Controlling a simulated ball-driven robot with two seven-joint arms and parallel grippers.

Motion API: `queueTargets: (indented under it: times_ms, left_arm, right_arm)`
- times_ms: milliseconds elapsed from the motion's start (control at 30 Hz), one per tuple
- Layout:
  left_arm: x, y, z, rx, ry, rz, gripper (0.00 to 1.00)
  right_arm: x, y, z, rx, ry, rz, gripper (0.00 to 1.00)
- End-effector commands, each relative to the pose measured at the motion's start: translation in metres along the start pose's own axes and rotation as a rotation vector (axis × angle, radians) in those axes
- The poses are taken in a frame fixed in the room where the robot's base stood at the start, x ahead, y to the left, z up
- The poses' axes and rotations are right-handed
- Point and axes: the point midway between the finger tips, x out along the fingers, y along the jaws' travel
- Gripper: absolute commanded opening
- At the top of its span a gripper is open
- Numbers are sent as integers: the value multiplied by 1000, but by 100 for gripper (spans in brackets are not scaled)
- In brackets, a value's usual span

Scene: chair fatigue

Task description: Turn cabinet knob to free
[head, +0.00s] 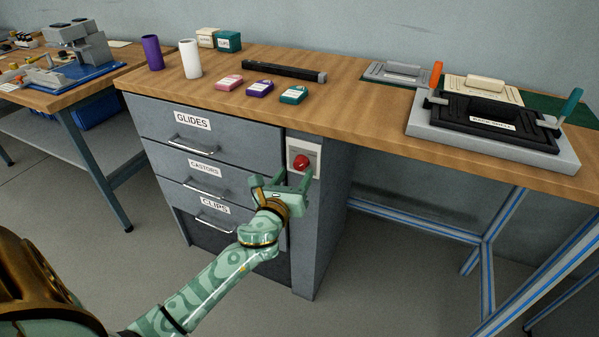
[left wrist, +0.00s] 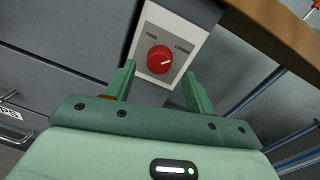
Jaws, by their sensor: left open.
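The red round cabinet knob (head: 302,162) sits on a pale plate (head: 316,157) at the upper right of the grey drawer cabinet. In the left wrist view the knob (left wrist: 160,59) has a pale mark pointing right, on the side of the right-hand label, which seems to read LOCKED. The left-hand label seems to read FREE. My left gripper (head: 281,181) is open and empty in front of the cabinet, just below the knob. In the wrist view its two fingers point toward the plate, with the knob between and beyond their tips. My right gripper is out of view.
The cabinet drawers (head: 200,150) have bar handles and labels GLIDES, CASTORS and CLIPS. The wooden worktop (head: 345,112) overhangs above the knob. It carries small boxes, two cylinders, a black bar and a fixture (head: 490,128). Room under the bench at right is open, apart from blue-striped legs.

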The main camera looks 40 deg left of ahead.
Motion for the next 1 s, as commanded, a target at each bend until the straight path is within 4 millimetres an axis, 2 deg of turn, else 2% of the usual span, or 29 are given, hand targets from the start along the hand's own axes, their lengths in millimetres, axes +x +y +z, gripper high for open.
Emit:
queueTargets:
  times_ms: [100, 200, 533, 567, 700, 733, 1000]
  left_arm:
    - [19, 0, -3, 2, 1, 0, 54]
    - [28, 0, -2, 1, 2, 0, 54]
    - [32, 0, 0, 0, 0, 0, 54]
    - [32, 0, 0, 0, 0, 0, 51]
    - [32, 0, 0, 0, 1, 0, 12]
    - [32, 0, 0, 0, 1, 0, 9]
    - [32, 0, 0, -18, 2, 1, 10]
  right_arm:
    - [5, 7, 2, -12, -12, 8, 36]
    - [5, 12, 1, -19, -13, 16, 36]
    - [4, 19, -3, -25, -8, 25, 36]
    - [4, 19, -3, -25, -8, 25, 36]
    - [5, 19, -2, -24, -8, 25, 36]
    - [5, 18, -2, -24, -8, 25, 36]
    - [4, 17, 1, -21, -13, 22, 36]
